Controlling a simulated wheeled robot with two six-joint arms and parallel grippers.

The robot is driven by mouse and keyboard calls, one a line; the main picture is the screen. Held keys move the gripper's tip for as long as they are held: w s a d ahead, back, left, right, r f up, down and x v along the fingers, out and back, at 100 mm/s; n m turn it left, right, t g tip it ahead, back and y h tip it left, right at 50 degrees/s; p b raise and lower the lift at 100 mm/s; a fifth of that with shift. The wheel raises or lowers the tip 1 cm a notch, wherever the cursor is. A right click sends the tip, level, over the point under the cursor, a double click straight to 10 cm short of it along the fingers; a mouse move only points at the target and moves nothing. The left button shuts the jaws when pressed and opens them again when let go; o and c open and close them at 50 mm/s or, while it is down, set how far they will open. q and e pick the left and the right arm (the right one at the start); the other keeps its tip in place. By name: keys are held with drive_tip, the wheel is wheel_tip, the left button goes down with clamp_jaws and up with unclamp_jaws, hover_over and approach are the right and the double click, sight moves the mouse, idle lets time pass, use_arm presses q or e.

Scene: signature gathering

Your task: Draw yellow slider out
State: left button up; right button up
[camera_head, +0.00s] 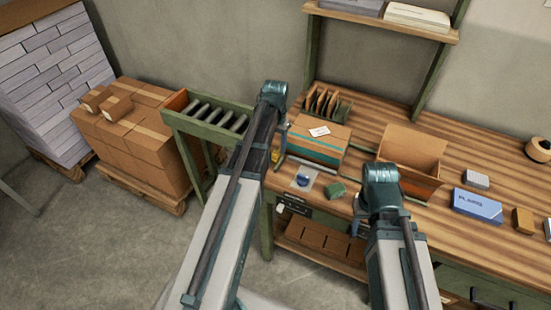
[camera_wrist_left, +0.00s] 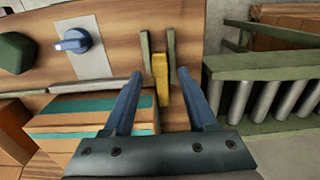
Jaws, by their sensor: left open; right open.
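The yellow slider (camera_wrist_left: 161,76) stands between two green posts at the edge of the wooden tabletop in the left wrist view. A small yellow part that appears to be it shows beside my left arm in the head view (camera_head: 276,156). My left gripper (camera_wrist_left: 159,76) is open, with one blue finger on each side of the slider in the picture. I cannot tell whether the fingertips reach its depth; nothing is gripped. In the head view my left gripper (camera_head: 281,145) is partly hidden by its own arm. My right gripper (camera_head: 356,215) is open near the bench's front edge.
A teal-striped carton (camera_head: 318,143) stands right beside the slider. A blue knob (camera_wrist_left: 75,40) on a grey plate and a green block (camera_head: 335,190) are nearby. A roller conveyor (camera_head: 215,117) adjoins the bench's left end. An open carton (camera_head: 410,160) stands farther right.

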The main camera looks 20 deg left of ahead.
sight(275, 152)
use_arm(q)
drive_tip(key=shift+f+b, duration=1)
drive_tip(key=shift+f, duration=0.55)
use_arm(e)
wheel_tip(275, 152, down, 3)
use_arm(q)
clamp_jaws()
